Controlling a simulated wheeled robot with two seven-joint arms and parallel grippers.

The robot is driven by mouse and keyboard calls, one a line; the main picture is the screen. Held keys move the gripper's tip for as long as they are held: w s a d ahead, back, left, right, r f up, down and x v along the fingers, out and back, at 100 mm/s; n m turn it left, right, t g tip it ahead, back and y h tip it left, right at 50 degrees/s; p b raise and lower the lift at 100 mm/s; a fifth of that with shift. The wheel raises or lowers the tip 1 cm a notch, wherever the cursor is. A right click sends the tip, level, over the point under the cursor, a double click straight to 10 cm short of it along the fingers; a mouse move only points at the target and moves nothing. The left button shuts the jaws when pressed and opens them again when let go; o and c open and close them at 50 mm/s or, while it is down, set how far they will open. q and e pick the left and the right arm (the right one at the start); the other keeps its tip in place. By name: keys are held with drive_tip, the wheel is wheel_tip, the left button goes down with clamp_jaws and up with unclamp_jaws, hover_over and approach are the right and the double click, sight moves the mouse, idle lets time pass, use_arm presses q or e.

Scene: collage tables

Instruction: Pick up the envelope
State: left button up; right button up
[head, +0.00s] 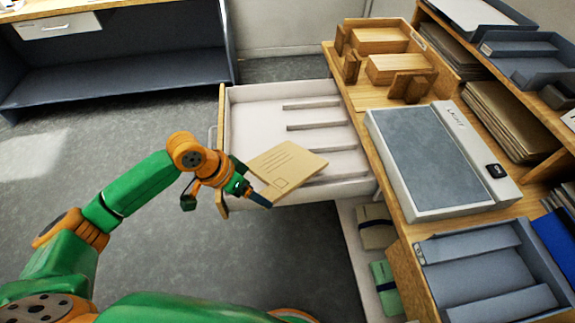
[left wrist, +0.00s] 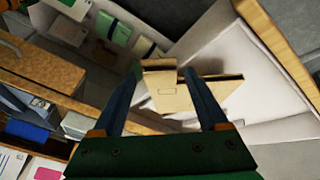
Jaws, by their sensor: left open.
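The tan envelope (head: 290,163), with printed lines and a small square on its face, lies over the open drawer (head: 255,112) in the head view. Its near edge reaches toward the drawer's near side wall. My left gripper (head: 252,184) is at the envelope's left edge, with its jaws open. In the left wrist view the envelope (left wrist: 172,97) shows between and beyond the two open blue fingers (left wrist: 163,72). I cannot tell whether either finger touches it. My right gripper is not in view.
The drawer has several low dividers. To its right, the wooden desk holds a light box (head: 425,160), a wooden organiser (head: 385,62) and a grey tray (head: 480,275). A lower drawer (head: 362,262) holds packets. Open floor (head: 120,130) lies to the left.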

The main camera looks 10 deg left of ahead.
use_arm(q)
drive_tip(key=shift+x, duration=0.8)
drive_tip(key=shift+w+d+f, duration=0.15)
drive_tip(key=shift+d+f, duration=0.05)
drive_tip(key=c, duration=1.1)
clamp_jaws()
